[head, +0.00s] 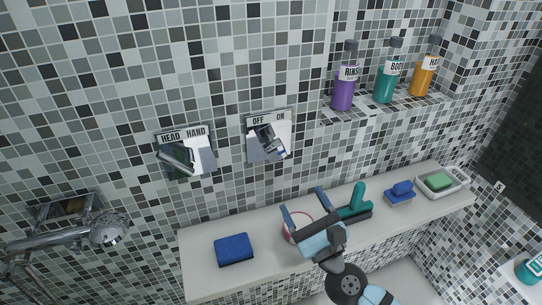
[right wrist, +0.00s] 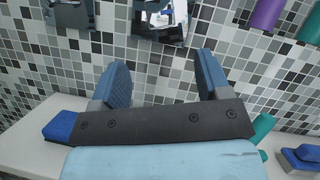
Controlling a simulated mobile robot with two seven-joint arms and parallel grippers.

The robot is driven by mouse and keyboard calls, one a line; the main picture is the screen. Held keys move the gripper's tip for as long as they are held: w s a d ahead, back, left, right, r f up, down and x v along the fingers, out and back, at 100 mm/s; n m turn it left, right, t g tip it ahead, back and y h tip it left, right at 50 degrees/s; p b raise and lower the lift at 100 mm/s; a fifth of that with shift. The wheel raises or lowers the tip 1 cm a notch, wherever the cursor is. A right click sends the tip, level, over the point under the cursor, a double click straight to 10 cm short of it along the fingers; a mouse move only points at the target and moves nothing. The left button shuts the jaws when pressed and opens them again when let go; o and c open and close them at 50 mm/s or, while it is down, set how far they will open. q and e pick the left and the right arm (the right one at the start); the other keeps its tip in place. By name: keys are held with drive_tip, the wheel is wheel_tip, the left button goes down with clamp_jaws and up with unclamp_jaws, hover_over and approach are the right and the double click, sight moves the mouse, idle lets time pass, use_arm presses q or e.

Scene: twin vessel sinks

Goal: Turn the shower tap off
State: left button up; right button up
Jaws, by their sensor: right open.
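The shower tap (head: 268,142) is a chrome lever on a mirrored wall plate marked OFF on the left and ON on the right. Its lever slants down to the right, toward the ON side. My right gripper (head: 303,203) is open and empty, below and right of the tap, with its fingers toward the wall. In the right wrist view, the tap plate (right wrist: 160,20) shows at the top, above the gap between the open fingers (right wrist: 160,68). The lever there is partly cut off. My left gripper is not in view.
A second lever plate marked HEAD and HAND (head: 190,152) is left of the tap. A chrome shower head (head: 108,229) is at lower left. The ledge (head: 205,280) holds a blue block (head: 234,249), a teal-handled item (head: 355,204) and a soap dish (head: 458,185). Bottles (head: 345,88) stand on a shelf.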

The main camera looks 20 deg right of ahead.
sight(278, 156)
drive_tip(key=p+x, duration=0.4)
drive_tip(key=x, duration=0.8)
drive_tip(key=shift+r, duration=0.2)
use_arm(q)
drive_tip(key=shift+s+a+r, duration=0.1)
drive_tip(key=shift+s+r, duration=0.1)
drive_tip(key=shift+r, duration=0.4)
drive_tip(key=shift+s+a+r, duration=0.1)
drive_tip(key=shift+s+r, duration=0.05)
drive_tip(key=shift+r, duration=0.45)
use_arm(e)
drive_tip(key=shift+w+r, duration=0.1)
drive_tip(key=shift+w, duration=0.5)
drive_tip(key=c, duration=0.9)
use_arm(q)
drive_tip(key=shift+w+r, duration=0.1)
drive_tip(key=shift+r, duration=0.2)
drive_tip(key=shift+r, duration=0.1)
